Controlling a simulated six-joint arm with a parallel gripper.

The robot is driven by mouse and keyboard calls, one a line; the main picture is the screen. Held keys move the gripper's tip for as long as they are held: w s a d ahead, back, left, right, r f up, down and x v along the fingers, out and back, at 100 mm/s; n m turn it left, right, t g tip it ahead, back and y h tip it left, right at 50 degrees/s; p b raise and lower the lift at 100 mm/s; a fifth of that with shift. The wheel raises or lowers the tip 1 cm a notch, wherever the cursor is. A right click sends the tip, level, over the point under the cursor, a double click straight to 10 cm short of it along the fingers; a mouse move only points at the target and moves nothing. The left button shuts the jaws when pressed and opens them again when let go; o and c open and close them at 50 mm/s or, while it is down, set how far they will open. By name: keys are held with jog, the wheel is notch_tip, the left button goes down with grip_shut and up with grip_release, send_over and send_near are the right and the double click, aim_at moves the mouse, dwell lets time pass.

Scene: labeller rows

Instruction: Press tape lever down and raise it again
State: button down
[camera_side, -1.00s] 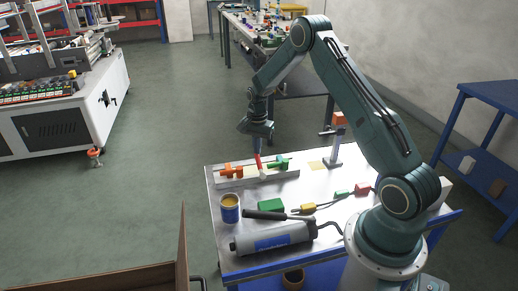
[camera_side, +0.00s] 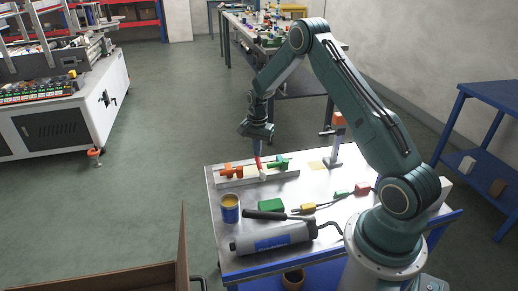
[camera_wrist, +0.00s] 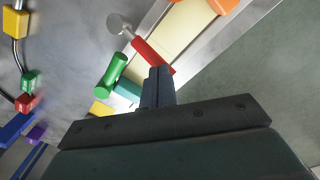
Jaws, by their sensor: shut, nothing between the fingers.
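The tape lever is a red bar (camera_side: 258,162) standing up from a pale label fixture (camera_side: 228,182) on the metal table. In the wrist view the red lever (camera_wrist: 152,56) runs diagonally, with a grey round end (camera_wrist: 118,24). My gripper (camera_side: 258,148) is shut and empty, pointing down just above the top of the lever. In the wrist view my shut fingers (camera_wrist: 158,84) are beside the lever's lower right end; I cannot tell whether they touch it. An orange roller (camera_side: 228,170) is left of the lever and a green one (camera_side: 279,164) right of it.
A yellow-topped can (camera_side: 230,208), a green block (camera_side: 271,205) and a grey cylindrical tool (camera_side: 272,237) with a black handle occupy the table's front. Coloured connectors (camera_side: 342,194) lie near my base.

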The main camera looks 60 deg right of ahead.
jog(key=shift+f, duration=1.6)
dwell(1.3)
jog(key=shift+r, duration=0.1)
jog(key=shift+r, duration=2.45)
